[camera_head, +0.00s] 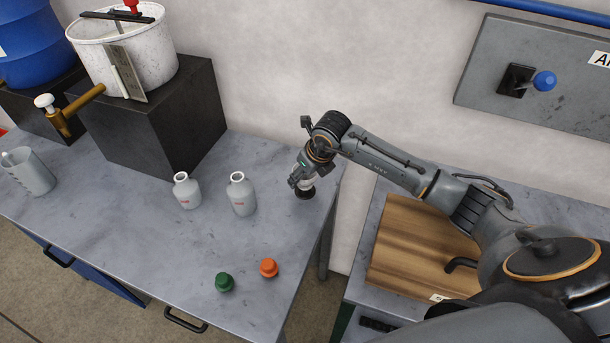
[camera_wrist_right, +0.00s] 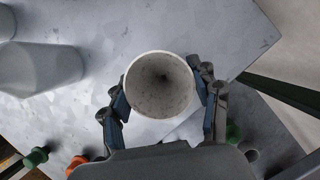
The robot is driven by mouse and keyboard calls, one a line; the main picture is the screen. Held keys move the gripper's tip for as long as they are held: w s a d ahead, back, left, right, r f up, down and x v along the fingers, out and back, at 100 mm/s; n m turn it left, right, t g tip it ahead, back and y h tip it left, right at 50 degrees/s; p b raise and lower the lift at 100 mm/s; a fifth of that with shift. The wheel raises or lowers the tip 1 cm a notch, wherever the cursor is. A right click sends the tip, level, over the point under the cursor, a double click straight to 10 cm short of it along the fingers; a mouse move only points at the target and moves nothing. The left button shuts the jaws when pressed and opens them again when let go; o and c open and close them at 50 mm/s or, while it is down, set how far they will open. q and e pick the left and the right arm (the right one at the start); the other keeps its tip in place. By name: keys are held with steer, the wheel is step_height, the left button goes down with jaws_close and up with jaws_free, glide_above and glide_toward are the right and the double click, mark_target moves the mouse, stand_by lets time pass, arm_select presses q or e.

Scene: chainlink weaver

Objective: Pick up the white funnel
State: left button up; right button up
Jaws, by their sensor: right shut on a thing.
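The white funnel (camera_wrist_right: 160,84) shows in the right wrist view as a round cup seen from above, with a white rim and a speckled grey inside. My right gripper (camera_head: 303,181) is shut on it, one finger on each side of the rim. In the head view only a small pale part of the funnel (camera_head: 308,184) shows below the fingers. A black round piece (camera_head: 305,194) sits just under it, close to the bench top; I cannot tell whether they touch. My left gripper is not in view.
Two grey-white bottles (camera_head: 187,191) (camera_head: 241,194) stand left of my gripper on the grey bench (camera_head: 150,245). A green cap (camera_head: 224,282) and an orange cap (camera_head: 268,268) lie nearer the front. A white bucket (camera_head: 125,50) stands on a black block. The bench's right edge is close.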

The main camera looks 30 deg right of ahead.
steer(key=shift+w+r+b, duration=0.1)
steer(key=shift+r+b, duration=0.3)
steer(key=shift+r, duration=0.05)
steer(key=shift+w+b+v, duration=0.2)
steer(key=shift+b+v, duration=0.5)
steer(key=shift+v, duration=0.55)
steer(key=s+a+r+b, duration=0.1)
steer(key=s+r+b, duration=0.3)
steer(key=s+r, duration=0.5)
steer(key=shift+s+r, duration=0.4)
steer(key=shift+s, duration=1.95)
